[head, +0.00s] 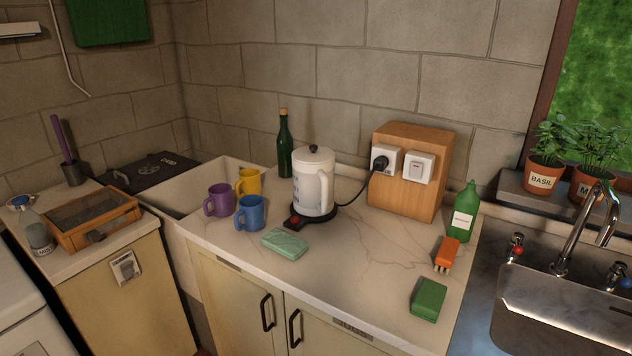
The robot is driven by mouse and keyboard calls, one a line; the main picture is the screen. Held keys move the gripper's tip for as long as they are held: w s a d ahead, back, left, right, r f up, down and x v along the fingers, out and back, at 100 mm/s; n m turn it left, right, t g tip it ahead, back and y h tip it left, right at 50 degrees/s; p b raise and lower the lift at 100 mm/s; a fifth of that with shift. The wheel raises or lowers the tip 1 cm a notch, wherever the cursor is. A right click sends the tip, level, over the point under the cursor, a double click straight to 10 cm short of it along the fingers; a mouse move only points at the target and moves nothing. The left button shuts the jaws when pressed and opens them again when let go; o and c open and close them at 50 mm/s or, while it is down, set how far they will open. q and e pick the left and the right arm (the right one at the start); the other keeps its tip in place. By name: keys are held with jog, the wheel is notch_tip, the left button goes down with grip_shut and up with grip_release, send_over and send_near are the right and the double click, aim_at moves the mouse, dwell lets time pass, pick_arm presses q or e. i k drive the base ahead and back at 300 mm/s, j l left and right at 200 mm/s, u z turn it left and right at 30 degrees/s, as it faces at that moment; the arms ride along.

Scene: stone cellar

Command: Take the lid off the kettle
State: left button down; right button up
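The white kettle (313,186) stands upright on its black base (310,217) on the marble counter, with a red switch at the base's front. Its lid (315,153), with a dark round knob on top, sits on the kettle. The kettle's handle faces the front right. A black cord runs from the base to the plug in the wooden socket box. Neither of my grippers shows in the head view.
Purple (218,200), blue (250,213) and yellow (249,181) mugs stand left of the kettle. A green bottle (285,147) is behind it, a green sponge (285,243) in front. The wooden socket box (406,197) stands right. The front-middle counter is clear.

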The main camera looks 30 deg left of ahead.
aim_at(313, 154)
jog(key=i+j+z, duration=0.1)
jog(key=j+z, duration=0.25)
jog(key=j, duration=0.5)
jog(key=j+z, duration=0.35)
jog(key=j, duration=0.5)
